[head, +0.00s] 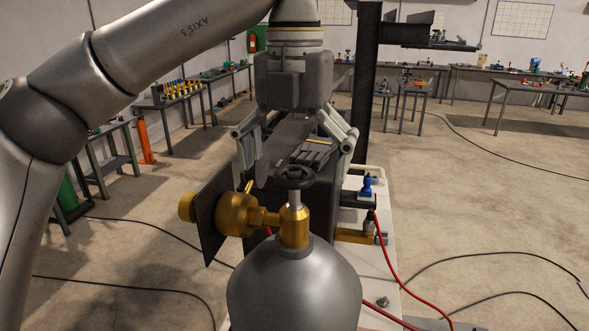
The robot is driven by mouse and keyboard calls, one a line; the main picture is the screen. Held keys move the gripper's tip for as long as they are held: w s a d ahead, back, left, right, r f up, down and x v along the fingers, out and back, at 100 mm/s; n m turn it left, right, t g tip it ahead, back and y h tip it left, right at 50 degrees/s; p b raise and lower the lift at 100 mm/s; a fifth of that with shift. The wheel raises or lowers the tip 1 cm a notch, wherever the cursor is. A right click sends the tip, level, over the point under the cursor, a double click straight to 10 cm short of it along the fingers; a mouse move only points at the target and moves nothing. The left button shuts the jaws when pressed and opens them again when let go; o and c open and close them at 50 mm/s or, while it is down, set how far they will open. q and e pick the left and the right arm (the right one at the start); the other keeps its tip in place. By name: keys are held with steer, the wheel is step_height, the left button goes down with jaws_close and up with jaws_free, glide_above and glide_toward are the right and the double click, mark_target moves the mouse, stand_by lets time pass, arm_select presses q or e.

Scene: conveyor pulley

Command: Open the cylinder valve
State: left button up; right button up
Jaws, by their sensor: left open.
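A grey gas cylinder (293,287) stands upright at the bottom centre. A brass valve body (294,226) sits on its top, with a dark round handwheel (294,177) on a pale stem above. A brass regulator (235,214) with a dark plate juts out to the left of the valve. My left gripper (291,158) hangs pointing down just above or behind the handwheel. Its two fingers are spread, one to each side of the wheel in the picture, and nothing is between them. Whether a finger touches the wheel cannot be told. My right gripper is not in view.
A dark machine body on a white base (378,262) stands behind the cylinder, with a dark upright post (366,90). A red hose (402,285) runs down on the right. Black cables (480,257) lie on the floor. Workbenches line the walls; the floor at right is mostly open.

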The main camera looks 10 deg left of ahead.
mark_target(295, 172)
arm_select(q)
step_height(295, 172, up, 5)
steer(key=p, duration=0.5)
steer(key=shift+r, duration=0.1)
steer(key=shift+r+p, duration=0.35)
steer(key=shift+r, duration=0.6)
